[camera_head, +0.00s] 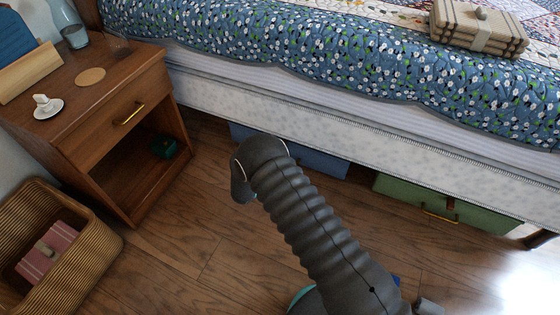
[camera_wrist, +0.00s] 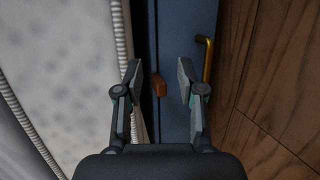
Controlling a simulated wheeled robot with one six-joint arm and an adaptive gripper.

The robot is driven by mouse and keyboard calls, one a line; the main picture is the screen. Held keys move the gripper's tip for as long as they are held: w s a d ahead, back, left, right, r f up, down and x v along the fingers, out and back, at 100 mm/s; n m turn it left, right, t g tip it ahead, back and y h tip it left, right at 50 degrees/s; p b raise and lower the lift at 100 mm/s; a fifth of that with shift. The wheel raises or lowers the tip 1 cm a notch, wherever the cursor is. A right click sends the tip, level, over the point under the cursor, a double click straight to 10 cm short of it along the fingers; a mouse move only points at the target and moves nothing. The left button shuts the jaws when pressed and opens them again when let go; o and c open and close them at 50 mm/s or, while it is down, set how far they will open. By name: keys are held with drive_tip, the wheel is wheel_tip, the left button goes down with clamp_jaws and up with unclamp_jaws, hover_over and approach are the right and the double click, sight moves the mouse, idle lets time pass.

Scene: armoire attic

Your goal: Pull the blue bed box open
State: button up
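The blue bed box (camera_head: 322,163) sits under the bed in the head view, its middle hidden behind my arm. In the wrist view the blue box (camera_wrist: 174,32) runs up the middle, with a brass handle (camera_wrist: 208,60) at its right edge and a small brown tab (camera_wrist: 159,86) on it. My gripper (camera_wrist: 159,76) is open, with the brown tab showing between its fingers. The brass handle is outside the fingers, to the right of the right one. I cannot tell how far the fingertips are from the box. In the head view my gripper's fingers are hidden.
A green box (camera_head: 455,207) with a brass handle is under the bed (camera_head: 350,126) to the right. A wooden nightstand (camera_head: 95,135) stands at the left, with a wicker basket (camera_head: 98,255) in front of it. The wooden floor (camera_head: 200,255) between the basket and my arm is clear.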

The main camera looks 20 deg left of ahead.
drive_tip(key=s+a+f+n+t+y, duration=0.2)
drive_tip(key=s+a+f+y, duration=0.3)
drive_tip(key=f, duration=0.4)
drive_tip(key=shift+h, duration=0.5)
drive_tip(key=w, duration=0.4)
drive_tip(key=w+f+b, duration=0.1)
drive_tip(key=w, duration=0.4)
drive_tip(key=w+f, duration=0.1)
drive_tip(key=w, duration=0.4)
drive_tip(key=shift+w+d+f+b, duration=0.1)
drive_tip(key=shift+w+f+b, duration=0.1)
drive_tip(key=shift+b, duration=0.1)
drive_tip(key=shift+r, duration=0.1)
clamp_jaws()
